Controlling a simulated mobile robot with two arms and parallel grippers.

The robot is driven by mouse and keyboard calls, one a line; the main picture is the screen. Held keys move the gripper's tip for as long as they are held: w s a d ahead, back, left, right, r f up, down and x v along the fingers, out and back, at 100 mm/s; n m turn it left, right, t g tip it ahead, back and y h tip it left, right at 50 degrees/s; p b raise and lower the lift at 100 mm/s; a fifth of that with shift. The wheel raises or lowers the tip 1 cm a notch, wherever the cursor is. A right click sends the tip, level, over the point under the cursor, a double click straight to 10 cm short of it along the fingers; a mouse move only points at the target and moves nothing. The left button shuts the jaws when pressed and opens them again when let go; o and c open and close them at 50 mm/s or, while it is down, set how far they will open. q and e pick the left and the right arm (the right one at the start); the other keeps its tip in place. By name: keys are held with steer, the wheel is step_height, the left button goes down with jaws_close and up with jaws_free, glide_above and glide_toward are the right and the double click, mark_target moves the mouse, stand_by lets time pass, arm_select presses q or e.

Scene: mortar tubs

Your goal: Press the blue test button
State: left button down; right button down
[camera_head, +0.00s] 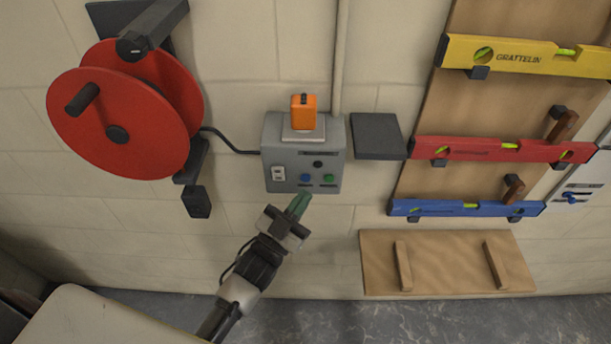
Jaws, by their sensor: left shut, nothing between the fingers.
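The blue test button (305,177) is a small round button on the lower front of a grey wall box (272,150). A green button (328,178) sits just to its right, and a small black knob (318,164) is above them. My left gripper (301,202) is shut and empty, with its greenish fingertips just below the box's lower edge in the picture, below the blue button. The button is not covered. I cannot tell how far the fingertips are from the wall. My right gripper is not in view.
An orange device (303,112) stands on top of the box. A red cable reel (115,125) is at left, its black cable running to the box. A dark shelf (377,136) is right of the box. Yellow, red and blue levels (465,208) hang at right above a wooden board (447,265).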

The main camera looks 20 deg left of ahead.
arm_select(q)
steer(key=s, duration=0.1)
steer(key=s+d, duration=0.1)
steer(key=s, duration=0.1)
steer(key=shift+p, duration=0.3)
stand_by(0.6)
steer(key=s+a+f+n+g+y+b, duration=0.1)
steer(key=s+f+g+y, duration=0.15)
steer(key=f, duration=0.85)
steer(key=s+a+f+n+g+y, duration=0.15)
steer(key=f+g, duration=0.25)
steer(key=f, duration=0.7)
steer(key=s+a+f+n+g+y+b, duration=0.1)
steer(key=s+f+g+y, duration=0.15)
steer(key=f, duration=0.85)
steer(key=s+a+f+g, duration=0.2)
steer(key=s+f+g, duration=0.2)
steer(key=s+f, duration=0.3)
steer(key=s+a+f+g+y+b, duration=0.1)
steer(key=s+a+f+g, duration=0.1)
steer(key=s+f+g, duration=0.2)
steer(key=s+a+f+n+g+y+b, duration=0.1)
steer(key=s+a+f+g, duration=0.2)
steer(key=s+f, duration=0.7)
steer(key=s, duration=0.8)
steer(key=shift+s+f+g, duration=0.25)
steer(key=shift+f+g, duration=0.05)
steer(key=shift+g, duration=0.1)
